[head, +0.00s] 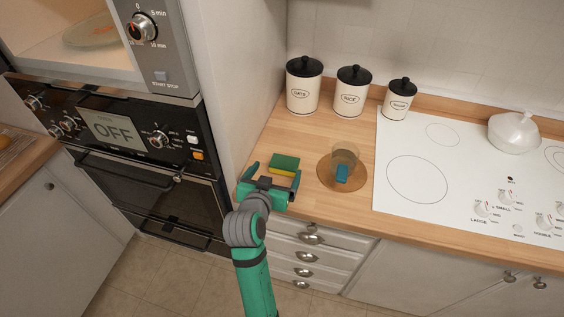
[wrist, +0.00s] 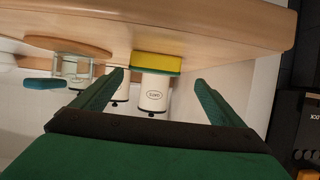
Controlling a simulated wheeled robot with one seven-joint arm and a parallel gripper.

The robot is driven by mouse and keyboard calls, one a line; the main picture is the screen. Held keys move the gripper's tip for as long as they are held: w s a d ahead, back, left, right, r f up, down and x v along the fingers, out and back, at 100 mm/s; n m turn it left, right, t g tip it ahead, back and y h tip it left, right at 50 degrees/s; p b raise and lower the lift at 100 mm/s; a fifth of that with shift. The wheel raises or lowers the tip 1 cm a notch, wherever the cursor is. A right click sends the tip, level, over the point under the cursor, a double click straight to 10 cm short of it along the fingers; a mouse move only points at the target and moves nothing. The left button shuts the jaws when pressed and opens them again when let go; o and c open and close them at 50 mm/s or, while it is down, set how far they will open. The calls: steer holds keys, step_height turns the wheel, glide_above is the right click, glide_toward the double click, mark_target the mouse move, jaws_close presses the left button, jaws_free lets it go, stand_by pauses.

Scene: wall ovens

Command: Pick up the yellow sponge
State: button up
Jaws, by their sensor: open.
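The yellow sponge (head: 284,163) has a green top layer and lies flat on the wooden counter, left of a round wooden board. In the wrist view, which is upside down, the sponge (wrist: 155,61) shows its yellow side, between and beyond my fingertips. My gripper (head: 273,177) is open and empty at the counter's front edge, just in front of the sponge. In the wrist view my gripper (wrist: 159,77) has its two green fingers wide apart, with no contact visible between them and the sponge.
A glass (head: 344,157) with a blue item (head: 342,174) stands on the round board (head: 327,183), right of the sponge. Canisters (head: 304,86) stand behind. A white cooktop (head: 440,165) is at right, a tall oven cabinet (head: 150,150) at left. Bare counter lies behind the sponge.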

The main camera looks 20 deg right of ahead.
mark_target(283, 166)
steer(key=shift+w+d+f, duration=0.2)
steer(key=shift+d+f, duration=0.05)
steer(key=shift+d, duration=0.1)
steer(key=shift+d+f, duration=0.15)
steer(key=shift+d, duration=0.55)
steer(key=shift+x, duration=2.45)
steer(key=shift+w+a, duration=0.15)
steer(key=c, duration=1.1)
